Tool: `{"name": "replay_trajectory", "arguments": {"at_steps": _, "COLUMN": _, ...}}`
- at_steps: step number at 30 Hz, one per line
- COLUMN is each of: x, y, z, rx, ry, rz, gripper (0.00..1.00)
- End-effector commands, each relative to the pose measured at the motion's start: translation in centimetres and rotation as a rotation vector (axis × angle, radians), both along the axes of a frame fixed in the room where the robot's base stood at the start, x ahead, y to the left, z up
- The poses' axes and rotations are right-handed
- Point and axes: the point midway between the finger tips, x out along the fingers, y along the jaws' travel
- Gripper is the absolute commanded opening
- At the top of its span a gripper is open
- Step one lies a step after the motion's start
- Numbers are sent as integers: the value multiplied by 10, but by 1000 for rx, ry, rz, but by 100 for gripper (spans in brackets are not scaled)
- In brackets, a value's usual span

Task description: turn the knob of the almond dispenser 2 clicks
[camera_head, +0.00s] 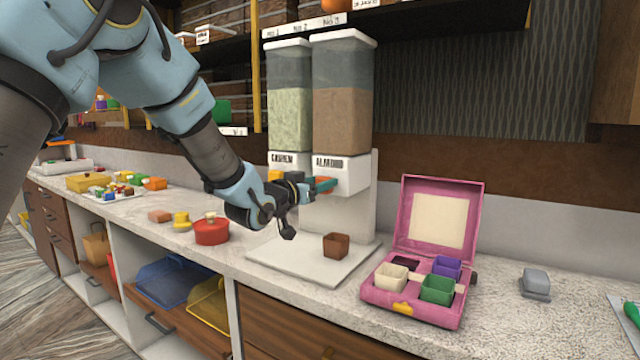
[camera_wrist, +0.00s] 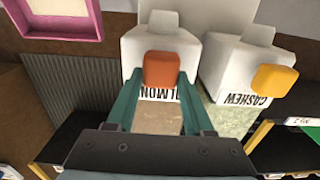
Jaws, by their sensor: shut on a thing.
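The almond dispenser (camera_head: 342,120) is the right one of two tall clear hoppers, filled with brown contents and labelled ALMOND. Its orange-red knob (camera_wrist: 161,70) sits between the two teal fingers of my gripper (camera_wrist: 158,88) in the wrist view. The fingers are shut on the knob from both sides. In the head view my gripper (camera_head: 325,184) reaches the front of the dispenser below the label, and the knob is mostly hidden. A small brown cup (camera_head: 336,246) stands on the white base plate (camera_head: 290,262) below the almond dispenser.
The cashew dispenser (camera_head: 289,120), with a yellow knob (camera_wrist: 274,80), stands close beside. An open pink box (camera_head: 410,307) holding small coloured cups is to the right. A red lidded pot (camera_head: 211,232) is to the left. A grey block (camera_head: 536,282) lies farther right.

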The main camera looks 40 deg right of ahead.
Motion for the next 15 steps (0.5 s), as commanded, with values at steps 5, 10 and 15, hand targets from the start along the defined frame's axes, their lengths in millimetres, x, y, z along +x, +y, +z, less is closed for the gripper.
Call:
{"name": "replay_trajectory", "arguments": {"at_steps": 5, "x": 0, "y": 0, "z": 0, "rx": 0, "ry": -1, "rz": 0, "gripper": 0}}
{"name": "replay_trajectory", "arguments": {"at_steps": 10, "x": 0, "y": 0, "z": -2, "rx": 4, "ry": -20, "rz": 0, "gripper": 0}}
{"name": "replay_trajectory", "arguments": {"at_steps": 15, "x": -1, "y": 0, "z": -4, "rx": 19, "ry": -82, "rz": 0, "gripper": 0}}
